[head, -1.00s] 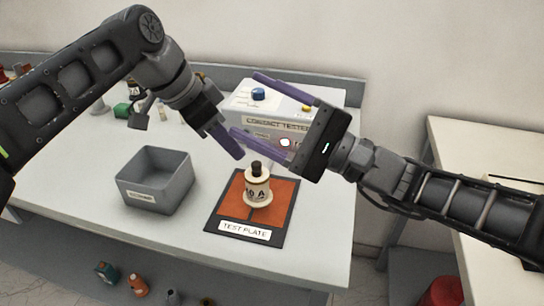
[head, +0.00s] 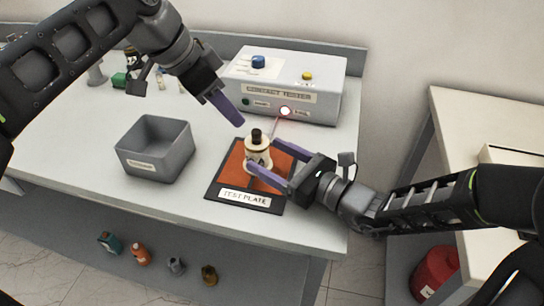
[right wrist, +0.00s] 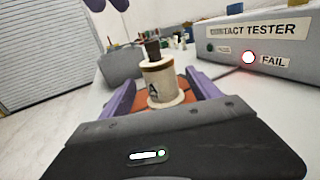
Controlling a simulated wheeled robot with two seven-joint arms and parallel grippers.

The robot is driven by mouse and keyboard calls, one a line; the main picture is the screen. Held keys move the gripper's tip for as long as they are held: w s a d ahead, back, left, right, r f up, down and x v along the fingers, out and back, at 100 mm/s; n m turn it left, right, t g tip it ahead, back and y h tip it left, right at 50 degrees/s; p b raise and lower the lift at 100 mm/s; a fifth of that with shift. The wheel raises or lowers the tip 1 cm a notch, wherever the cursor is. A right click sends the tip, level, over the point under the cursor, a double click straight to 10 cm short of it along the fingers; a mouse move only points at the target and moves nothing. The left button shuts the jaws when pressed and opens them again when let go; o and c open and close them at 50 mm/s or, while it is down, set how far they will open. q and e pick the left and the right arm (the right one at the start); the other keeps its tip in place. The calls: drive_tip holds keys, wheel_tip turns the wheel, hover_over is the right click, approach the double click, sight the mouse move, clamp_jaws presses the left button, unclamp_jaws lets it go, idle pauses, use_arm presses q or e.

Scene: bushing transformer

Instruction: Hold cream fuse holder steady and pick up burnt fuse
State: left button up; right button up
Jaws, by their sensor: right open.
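The cream fuse holder (head: 260,160) stands upright on the orange test plate (head: 229,170). The dark burnt fuse (head: 256,136) sticks up from its top; both also show in the right wrist view, the holder (right wrist: 160,83) below the fuse (right wrist: 153,50). My right gripper (head: 262,153) is open, with its purple fingers on either side of the holder; I cannot tell whether they touch it. My left gripper (head: 240,122) hangs above and behind the fuse, apart from it.
The contact tester (head: 290,88) stands behind the plate, with its fail light (right wrist: 249,57) lit. A grey open bin (head: 155,165) stands left of the plate. Small parts lie at the back left. The table's front edge is close to the plate.

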drive_tip(key=shift+x, duration=3.95)
